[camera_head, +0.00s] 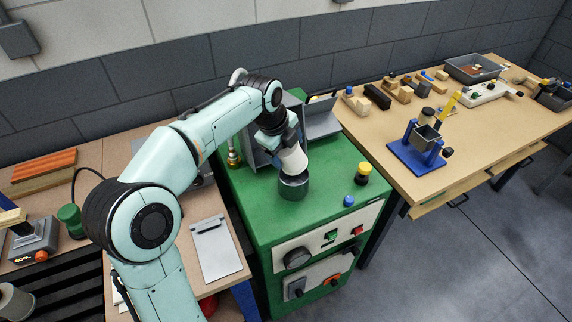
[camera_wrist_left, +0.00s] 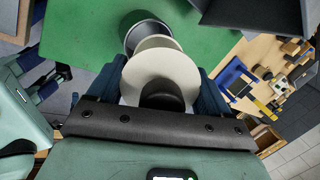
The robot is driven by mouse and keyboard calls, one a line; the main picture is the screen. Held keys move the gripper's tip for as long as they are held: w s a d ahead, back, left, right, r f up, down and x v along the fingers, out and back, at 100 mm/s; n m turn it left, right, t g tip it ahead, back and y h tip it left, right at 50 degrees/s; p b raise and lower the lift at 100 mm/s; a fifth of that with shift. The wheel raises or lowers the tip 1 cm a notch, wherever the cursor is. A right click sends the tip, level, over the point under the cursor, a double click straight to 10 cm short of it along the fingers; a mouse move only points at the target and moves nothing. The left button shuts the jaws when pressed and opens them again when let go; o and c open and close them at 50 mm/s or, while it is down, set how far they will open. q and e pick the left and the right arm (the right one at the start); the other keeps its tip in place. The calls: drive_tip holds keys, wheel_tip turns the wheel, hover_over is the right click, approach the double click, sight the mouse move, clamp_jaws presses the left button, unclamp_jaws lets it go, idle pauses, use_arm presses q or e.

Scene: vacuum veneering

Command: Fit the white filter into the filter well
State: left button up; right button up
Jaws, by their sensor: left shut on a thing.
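The white filter (camera_head: 293,159) is held by my left gripper (camera_head: 284,142), which is shut on it. The filter is tilted in the head view, its lower end at the mouth of the filter well (camera_head: 293,190). The well is a dark round cup with a grey rim on the green machine. In the left wrist view the filter (camera_wrist_left: 160,68) lies between the fingers of my left gripper (camera_wrist_left: 160,90). It covers part of the well (camera_wrist_left: 148,32), whose dark opening shows beyond it. I cannot tell whether the filter's end touches the rim. My right gripper is not in view.
The green machine top (camera_head: 318,205) is clear in front of the well. A blue cap (camera_head: 348,201) and a yellow-lidded jar (camera_head: 363,174) stand to the right. A grey open box (camera_head: 262,150) stands behind. A clipboard (camera_head: 216,250) lies on the left bench.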

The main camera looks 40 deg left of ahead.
sight(287, 162)
use_arm(q)
drive_tip(key=shift+x, duration=0.8)
wheel_tip(287, 162, down, 4)
drive_tip(key=shift+s+r, duration=0.1)
drive_tip(key=shift+r, duration=0.1)
drive_tip(key=o, duration=1.2)
drive_tip(key=shift+f+b, duration=0.1)
drive_tip(key=shift+b, duration=0.2)
drive_tip(key=v, duration=1.2)
drive_tip(key=shift+d+r+p, duration=0.25)
drive_tip(key=shift+r+p, duration=0.05)
drive_tip(key=shift+s+r, duration=0.15)
drive_tip(key=shift+r, duration=0.15)
